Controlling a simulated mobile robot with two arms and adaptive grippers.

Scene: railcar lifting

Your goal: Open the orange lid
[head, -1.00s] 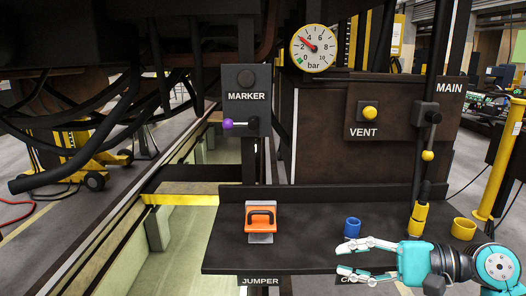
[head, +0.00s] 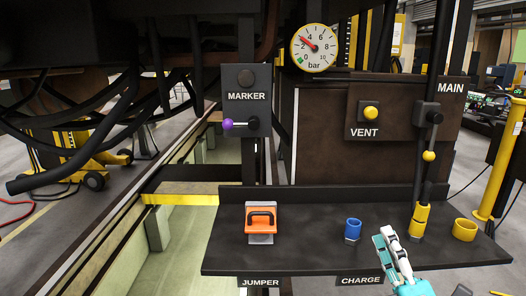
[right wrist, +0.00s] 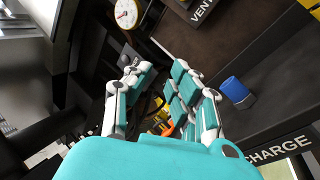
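The orange lid (head: 262,224) with a black handle sits on a small grey box above the JUMPER label, on the dark shelf (head: 320,262). It looks closed. My right gripper (head: 384,236) is over the front of the shelf, to the right of the lid and clear of it, pointing up and left. In the right wrist view its fingers (right wrist: 158,88) stand apart with nothing held between them. A small orange patch shows low between the fingers there; I cannot tell if it is the lid. My left gripper is not in view.
A blue cap (head: 353,228) stands close to my right gripper. A yellow ring (head: 464,230) and a lever with a yellow base (head: 420,218) are farther right. The purple-knobbed MARKER lever (head: 229,124) is above the lid. The shelf between lid and blue cap is clear.

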